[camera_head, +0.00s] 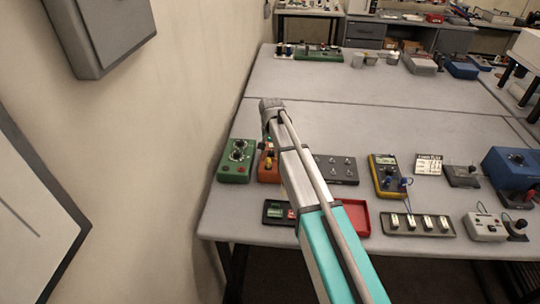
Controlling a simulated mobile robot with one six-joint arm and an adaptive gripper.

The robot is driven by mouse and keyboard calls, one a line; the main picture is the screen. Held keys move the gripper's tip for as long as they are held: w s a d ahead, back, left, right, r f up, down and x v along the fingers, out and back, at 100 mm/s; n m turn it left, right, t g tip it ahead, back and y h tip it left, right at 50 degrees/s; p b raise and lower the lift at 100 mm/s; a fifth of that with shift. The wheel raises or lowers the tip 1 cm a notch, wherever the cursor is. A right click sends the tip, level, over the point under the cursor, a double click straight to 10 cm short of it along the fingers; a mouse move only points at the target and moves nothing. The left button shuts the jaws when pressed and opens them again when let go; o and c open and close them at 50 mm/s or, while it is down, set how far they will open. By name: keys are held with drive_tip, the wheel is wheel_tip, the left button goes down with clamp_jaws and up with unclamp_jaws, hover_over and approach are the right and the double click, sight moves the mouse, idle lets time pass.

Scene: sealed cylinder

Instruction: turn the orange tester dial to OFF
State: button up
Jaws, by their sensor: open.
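The orange tester (267,172) stands on the near left of the table in the head view, just right of a green box. A small yellow part shows on its top, and my arm covers its right side. The dial's pointing and its OFF mark cannot be made out. My arm reaches over the table from the lower right, and its wrist end is above and behind the tester. My gripper (267,147) hangs down from there close over the tester, small and mostly hidden by the arm. It is open, and I cannot tell whether it touches the dial.
The green box (236,161) with dark knobs stands close on the left. A dark switch box (337,169) and a yellow multimeter (386,175) stand to the right. A red tray (356,216) lies in front, partly behind my arm.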

drive_tip(key=shift+f, duration=0.35)
drive_tip(key=shift+a, duration=0.1)
clamp_jaws()
idle(0.3)
